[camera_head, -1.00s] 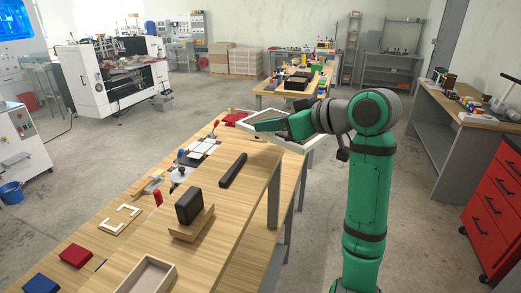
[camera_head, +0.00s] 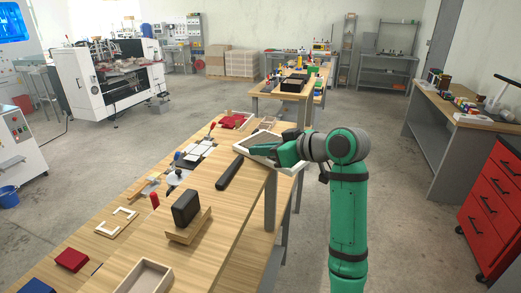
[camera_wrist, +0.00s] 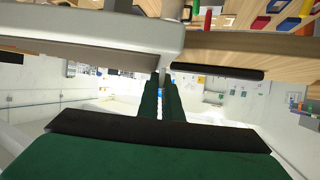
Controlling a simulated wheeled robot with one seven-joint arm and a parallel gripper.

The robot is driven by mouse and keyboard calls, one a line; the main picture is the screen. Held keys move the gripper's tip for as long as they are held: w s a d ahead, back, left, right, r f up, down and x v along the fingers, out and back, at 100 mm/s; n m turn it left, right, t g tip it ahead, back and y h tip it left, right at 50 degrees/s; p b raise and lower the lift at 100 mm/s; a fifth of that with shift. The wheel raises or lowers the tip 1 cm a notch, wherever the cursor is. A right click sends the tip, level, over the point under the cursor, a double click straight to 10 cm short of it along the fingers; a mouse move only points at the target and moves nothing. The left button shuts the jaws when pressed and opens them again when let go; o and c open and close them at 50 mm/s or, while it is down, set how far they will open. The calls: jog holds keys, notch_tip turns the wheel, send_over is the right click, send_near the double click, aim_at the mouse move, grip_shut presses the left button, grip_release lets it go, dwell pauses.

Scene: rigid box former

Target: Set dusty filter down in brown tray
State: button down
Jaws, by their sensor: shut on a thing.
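My gripper (camera_head: 272,150) is shut on the dusty filter, a flat panel with a white frame and grey middle (camera_head: 256,142). It holds the filter by its edge, tilted, near the right edge of the wooden table. In the wrist view the fingers (camera_wrist: 162,95) meet the filter's pale frame (camera_wrist: 80,32), which fills the upper left. A shallow light-brown tray (camera_head: 166,279) lies empty at the table's near end. Another shallow wooden tray (camera_head: 222,122), holding red pieces, is at the far end. I cannot tell which is the brown tray.
A black bar (camera_head: 231,171) and a black block (camera_head: 186,207) on a wooden stand lie on the table. Hand tools and a white corner frame (camera_head: 117,221) line its left side. Red and blue blocks sit near front left. Floor right of the table is open.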

jog(key=shift+f, duration=0.1)
jog(key=c, duration=1.9)
grip_release()
jog(key=shift+c, duration=0.2)
